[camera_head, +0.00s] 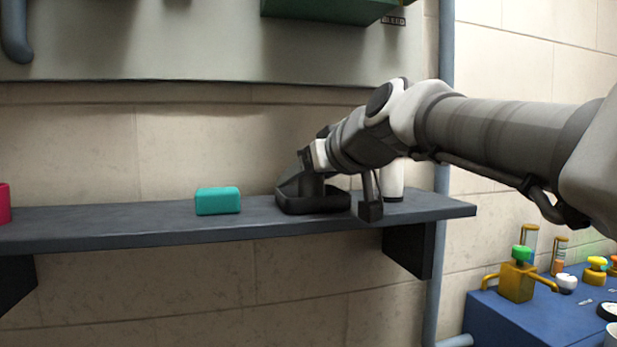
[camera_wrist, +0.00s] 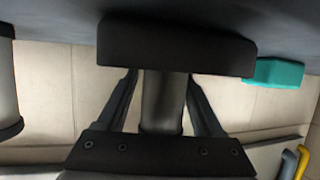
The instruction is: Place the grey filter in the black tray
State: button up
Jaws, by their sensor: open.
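The black tray (camera_head: 322,207) sits on the dark wall shelf, right of the teal block. It also shows in the wrist view (camera_wrist: 175,45) as a wide dark box. The grey filter (camera_wrist: 163,100) is an upright cylinder between my gripper's two fingers in the wrist view. Its lower end meets the tray and is hidden by the tray's wall. My gripper (camera_wrist: 163,108) is open, with a finger on each side of the filter and visible gaps. In the head view my gripper (camera_head: 314,172) is over the tray, and the arm partly hides that spot.
The shelf (camera_head: 150,227) holds a teal block (camera_head: 217,201), a red object (camera_head: 3,204) at the far left and a white cylinder (camera_head: 393,182) just right of the tray. A green box (camera_head: 325,10) hangs above. A blue table (camera_head: 500,318) with several parts stands lower right.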

jog(key=shift+a+r, duration=0.1)
jog(key=shift+a, duration=0.15)
jog(key=shift+r+p, duration=0.2)
jog(key=shift+p, duration=0.1)
jog(key=p+v, duration=0.1)
jog(key=v, duration=1.1)
jog(key=shift+p, duration=0.3)
jog(key=shift+d+f, duration=0.1)
jog(key=shift+f, duration=0.05)
